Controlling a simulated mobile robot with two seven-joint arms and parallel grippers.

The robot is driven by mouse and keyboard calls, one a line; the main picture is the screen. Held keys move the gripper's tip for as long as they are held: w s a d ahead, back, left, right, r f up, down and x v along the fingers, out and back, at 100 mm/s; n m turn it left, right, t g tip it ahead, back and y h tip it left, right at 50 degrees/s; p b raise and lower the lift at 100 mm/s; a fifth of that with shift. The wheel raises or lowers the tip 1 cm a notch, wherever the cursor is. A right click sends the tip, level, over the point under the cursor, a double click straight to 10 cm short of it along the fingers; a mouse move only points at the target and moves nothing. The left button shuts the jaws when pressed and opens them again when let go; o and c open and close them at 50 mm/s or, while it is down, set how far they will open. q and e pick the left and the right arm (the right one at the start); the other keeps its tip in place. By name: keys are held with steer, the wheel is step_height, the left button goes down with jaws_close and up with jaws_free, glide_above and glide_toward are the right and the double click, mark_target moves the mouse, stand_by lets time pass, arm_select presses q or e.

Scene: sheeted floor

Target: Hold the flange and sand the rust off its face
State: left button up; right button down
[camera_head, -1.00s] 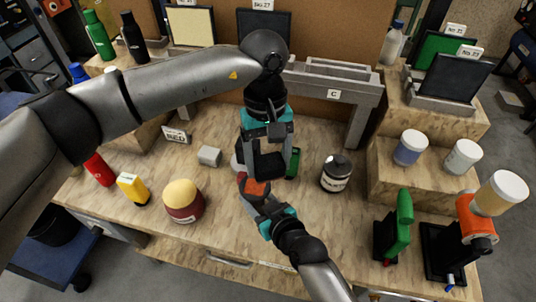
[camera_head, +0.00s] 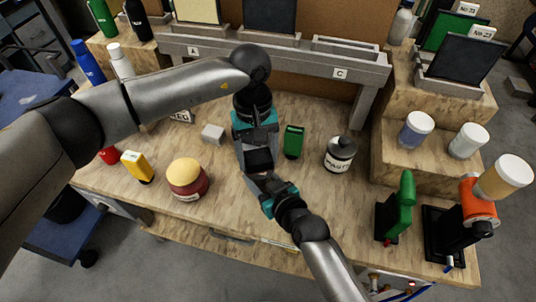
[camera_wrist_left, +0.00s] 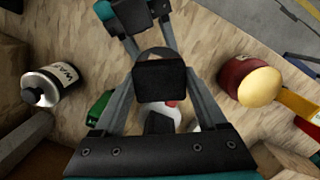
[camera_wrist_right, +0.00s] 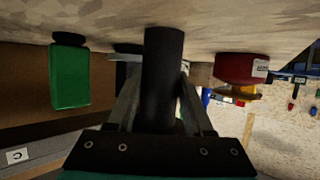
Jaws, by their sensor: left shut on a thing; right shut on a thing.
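My left gripper (camera_head: 257,165) is above the middle of the bench, shut on a black sanding block (camera_head: 260,158). The block shows square-on between its fingers in the left wrist view (camera_wrist_left: 160,82). My right gripper (camera_head: 255,181) meets it from the front and is shut on the flange. Only a grey rim of what looks like the flange (camera_wrist_left: 152,51) shows beyond the block in the left wrist view. A dark cylindrical part (camera_wrist_right: 163,75) stands between the right fingers in the right wrist view. The flange's face is hidden, so rust and exact contact cannot be told.
A yellow-topped red jar (camera_head: 188,178) stands left of the grippers. A green box (camera_head: 293,142) and a labelled jar (camera_head: 340,155) stand right. Green (camera_head: 400,210) and orange (camera_head: 477,205) tools stand at front right.

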mark_target(272, 159)
arm_select(q)
steer(key=a, duration=0.1)
steer(key=w+a, duration=0.1)
steer(key=a, duration=0.1)
steer(key=shift+a, duration=0.15)
steer(key=d, duration=0.2)
steer(key=s+d, duration=0.1)
steer(key=d, duration=0.1)
steer(key=s+d, duration=0.1)
steer(key=d, duration=0.1)
steer(key=shift+d, duration=0.1)
steer(key=shift+d+r, duration=0.1)
steer(key=shift+r, duration=3.95)
steer(key=shift+f, duration=0.2)
